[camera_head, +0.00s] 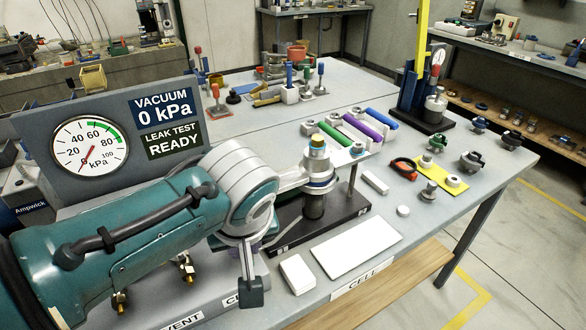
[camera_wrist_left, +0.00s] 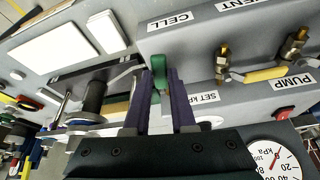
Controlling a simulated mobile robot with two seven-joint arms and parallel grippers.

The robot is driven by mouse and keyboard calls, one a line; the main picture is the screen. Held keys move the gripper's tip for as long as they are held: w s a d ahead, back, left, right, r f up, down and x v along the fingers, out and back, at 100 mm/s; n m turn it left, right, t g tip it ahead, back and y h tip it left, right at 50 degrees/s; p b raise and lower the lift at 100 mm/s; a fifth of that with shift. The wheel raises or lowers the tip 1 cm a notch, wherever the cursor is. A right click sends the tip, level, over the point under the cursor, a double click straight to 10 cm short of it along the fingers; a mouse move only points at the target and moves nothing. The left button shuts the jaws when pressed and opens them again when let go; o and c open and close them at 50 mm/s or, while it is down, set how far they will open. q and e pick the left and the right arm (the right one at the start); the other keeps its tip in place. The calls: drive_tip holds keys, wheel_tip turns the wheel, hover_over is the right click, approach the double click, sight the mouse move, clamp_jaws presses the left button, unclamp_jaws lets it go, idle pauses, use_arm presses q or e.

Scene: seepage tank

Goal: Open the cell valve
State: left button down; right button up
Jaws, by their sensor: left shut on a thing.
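The cell valve's green handle (camera_wrist_left: 158,66) is between the purple fingers of my left gripper (camera_wrist_left: 160,88) in the left wrist view. The fingers are shut on it, beside the CELL label (camera_wrist_left: 170,22) on the grey panel. The valve body is hidden by the fingers. In the head view my left arm comes in from the left and hides the handle and most of the gripper. My right gripper is in neither view.
Two brass valves (camera_wrist_left: 222,62) (camera_wrist_left: 296,46) sit beside the cell valve, near the VENT and PUMP labels. The head view shows a dark cylinder (camera_head: 314,206) on a black base close to my wrist. The gauge panel (camera_head: 45,120) reads 0 kPa. A white plate (camera_head: 356,247) lies at right.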

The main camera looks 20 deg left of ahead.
use_arm(q)
drive_tip(key=shift+w+d+n+y+b, duration=0.15)
drive_tip(key=shift+w+d+n+b, duration=0.15)
drive_tip(key=shift+n, duration=0.25)
drive_tip(key=shift+w+d+n+y+b, duration=0.15)
drive_tip(key=shift+n+b, duration=0.15)
drive_tip(key=shift+n, duration=0.25)
drive_tip(key=shift+g, duration=0.3)
drive_tip(key=c, duration=0.7)
unclamp_jaws()
drive_tip(key=shift+c, duration=0.2)
drive_tip(key=p+v, duration=0.2)
drive_tip(key=v, duration=0.7)
drive_tip(key=shift+r+p, duration=0.35)
drive_tip(key=shift+r, duration=0.05)
